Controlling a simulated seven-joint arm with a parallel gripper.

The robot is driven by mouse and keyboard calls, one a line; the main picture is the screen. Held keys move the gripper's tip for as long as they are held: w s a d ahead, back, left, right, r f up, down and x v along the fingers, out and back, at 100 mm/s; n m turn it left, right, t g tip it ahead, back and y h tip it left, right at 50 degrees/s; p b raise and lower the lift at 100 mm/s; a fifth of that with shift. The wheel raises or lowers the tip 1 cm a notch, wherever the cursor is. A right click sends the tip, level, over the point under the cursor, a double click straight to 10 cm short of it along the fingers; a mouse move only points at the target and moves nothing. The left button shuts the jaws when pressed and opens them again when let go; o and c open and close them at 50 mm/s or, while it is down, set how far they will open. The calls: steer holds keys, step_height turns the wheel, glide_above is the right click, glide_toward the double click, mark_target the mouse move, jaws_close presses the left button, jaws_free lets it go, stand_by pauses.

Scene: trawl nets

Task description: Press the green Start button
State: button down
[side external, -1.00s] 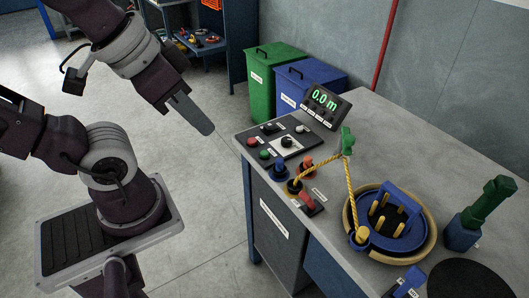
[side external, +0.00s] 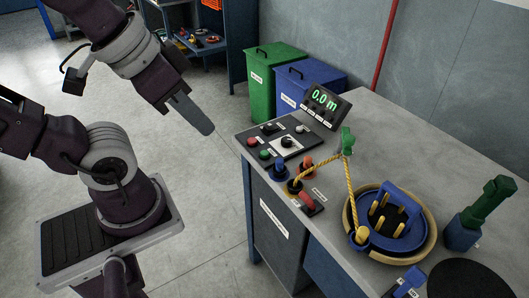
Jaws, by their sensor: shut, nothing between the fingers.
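The green button (side external: 265,154) sits on the dark control panel (side external: 272,130) at the near left corner of the grey workbench; its label is too small to read. A red button (side external: 253,142) is just beside it. A black knob (side external: 287,142) on a white plate is to its right. My gripper (side external: 208,131) is shut and empty, pointing down and right. In the picture its tip is to the left of the panel, apart from the green button.
A display reading 0.0 m (side external: 323,98) stands behind the panel. A blue and an orange knob, a red-handled lever (side external: 308,201) and a yellow rope (side external: 351,190) are on the bench (side external: 400,150). The rope runs to a blue drum (side external: 388,222). Green (side external: 262,85) and blue bins stand behind.

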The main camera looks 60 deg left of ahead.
steer(key=n+t+h, duration=0.3)
steer(key=n, duration=0.2)
glide_above(261, 153)
step_height(261, 153, down, 16)
steer(key=shift+f, duration=0.1)
steer(key=shift+f, duration=4.4)
